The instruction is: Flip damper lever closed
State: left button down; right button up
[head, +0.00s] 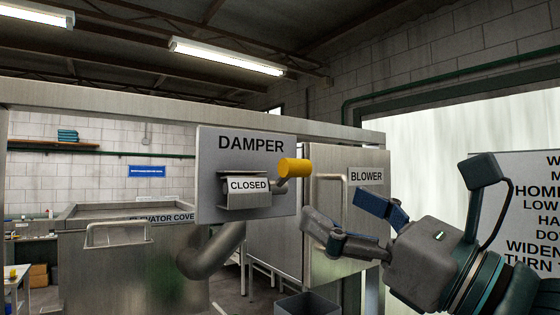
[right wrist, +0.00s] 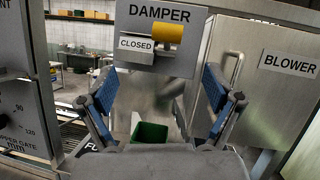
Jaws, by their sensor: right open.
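The damper panel (head: 215,160) is a grey plate marked DAMPER, in the middle of the head view. A metal bracket on it bears a CLOSED label (head: 248,185). The damper lever (head: 293,168) has a yellow cylindrical handle at the panel's right edge, beside the label. In the right wrist view the yellow handle (right wrist: 168,33) shows at the top, just right of the CLOSED label. My right gripper (head: 345,222) is open and empty, right of and below the lever in the head view, apart from it. Its blue-padded fingers (right wrist: 158,88) are spread below the panel. My left gripper is out of view.
A metal cabinet door marked BLOWER (head: 352,210) with a bar handle stands behind, to the right. A thick pipe (head: 212,258) runs below the panel. An elevator cover (head: 130,255) is at left. A green bin (right wrist: 150,132) shows between the fingers in the wrist view.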

aim_at(299, 175)
jog(key=p+x, duration=0.1)
jog(key=x, duration=0.1)
jog(key=w+d+p+x, duration=0.1)
jog(key=x, duration=0.2)
jog(key=p+x, duration=0.1)
jog(key=x, duration=0.2)
jog(key=shift+w+d+r+p, duration=0.1)
jog(key=shift+w+r+p, duration=0.1)
jog(key=shift+w+p, duration=0.1)
jog(key=shift+w+a+r, duration=0.15)
jog(key=shift+a, duration=0.1)
jog(key=shift+w+a+p, duration=0.2)
jog(key=shift+a+p, duration=0.1)
jog(key=shift+a, duration=0.75)
jog(key=shift+c, duration=0.4)
jog(key=c, duration=0.4)
jog(key=shift+w+d, duration=0.1)
jog(key=shift+d, duration=0.25)
jog(key=c, duration=0.7)
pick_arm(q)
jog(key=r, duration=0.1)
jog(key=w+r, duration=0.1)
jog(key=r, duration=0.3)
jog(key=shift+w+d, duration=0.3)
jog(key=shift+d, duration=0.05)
pick_arm(e)
jog(key=shift+r, duration=0.1)
